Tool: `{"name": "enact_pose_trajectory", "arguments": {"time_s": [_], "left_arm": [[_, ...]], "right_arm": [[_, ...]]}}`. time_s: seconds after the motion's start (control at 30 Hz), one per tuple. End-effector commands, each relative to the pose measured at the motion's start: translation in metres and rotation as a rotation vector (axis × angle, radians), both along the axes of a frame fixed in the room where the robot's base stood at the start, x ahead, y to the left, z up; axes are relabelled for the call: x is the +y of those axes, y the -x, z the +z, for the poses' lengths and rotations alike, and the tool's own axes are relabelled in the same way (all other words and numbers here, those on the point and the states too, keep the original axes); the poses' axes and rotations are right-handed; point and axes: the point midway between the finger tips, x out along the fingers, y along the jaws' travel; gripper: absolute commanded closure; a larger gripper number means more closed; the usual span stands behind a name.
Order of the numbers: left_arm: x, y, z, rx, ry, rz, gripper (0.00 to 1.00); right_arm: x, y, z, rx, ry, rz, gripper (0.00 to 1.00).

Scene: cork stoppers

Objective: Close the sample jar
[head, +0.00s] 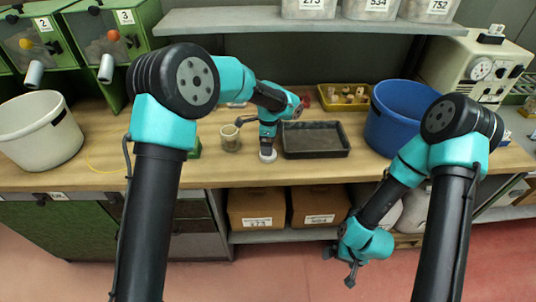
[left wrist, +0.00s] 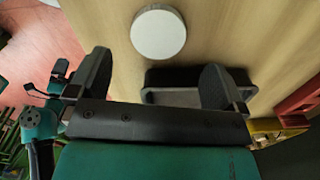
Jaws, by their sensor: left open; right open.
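A small jar (head: 230,138) with an open-looking top stands on the wooden bench. A white round disc, which looks like a lid (head: 267,156), lies on the bench to the right of the jar and nearer the front edge. It also shows in the left wrist view (left wrist: 158,33), just beyond my fingertips and apart from them. My left gripper (left wrist: 156,75) is open and empty, pointing down above the bench by the lid; its fingers are small in the head view. My right gripper (head: 341,268) is open and empty, low in front of the bench.
A black tray (head: 315,153) lies right of the lid. A yellow tray of corks (head: 344,97) and a blue bucket (head: 400,116) stand further right. A white bucket (head: 38,128) stands at the left.

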Motion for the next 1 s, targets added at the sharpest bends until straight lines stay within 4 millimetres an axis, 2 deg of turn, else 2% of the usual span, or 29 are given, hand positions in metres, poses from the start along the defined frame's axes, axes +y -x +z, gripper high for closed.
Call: {"name": "enact_pose_trajectory", "arguments": {"time_s": [0.17,0.4,0.5,1.0], "left_arm": [[0.000,0.001,-0.011,0.002,-0.001,0.000,0.03],[-0.001,0.003,-0.043,0.002,-0.001,0.000,0.03],[-0.001,0.003,-0.050,0.000,-0.001,0.000,0.03],[-0.001,0.003,-0.051,0.000,0.000,0.000,0.03]], "right_arm": [[0.000,0.000,0.000,0.000,0.000,0.000,0.00],[0.000,0.000,0.000,0.000,0.000,0.000,0.00],[0.000,0.000,0.000,0.000,0.000,0.000,0.00],[0.000,0.000,0.000,0.000,0.000,0.000,0.00]]}}
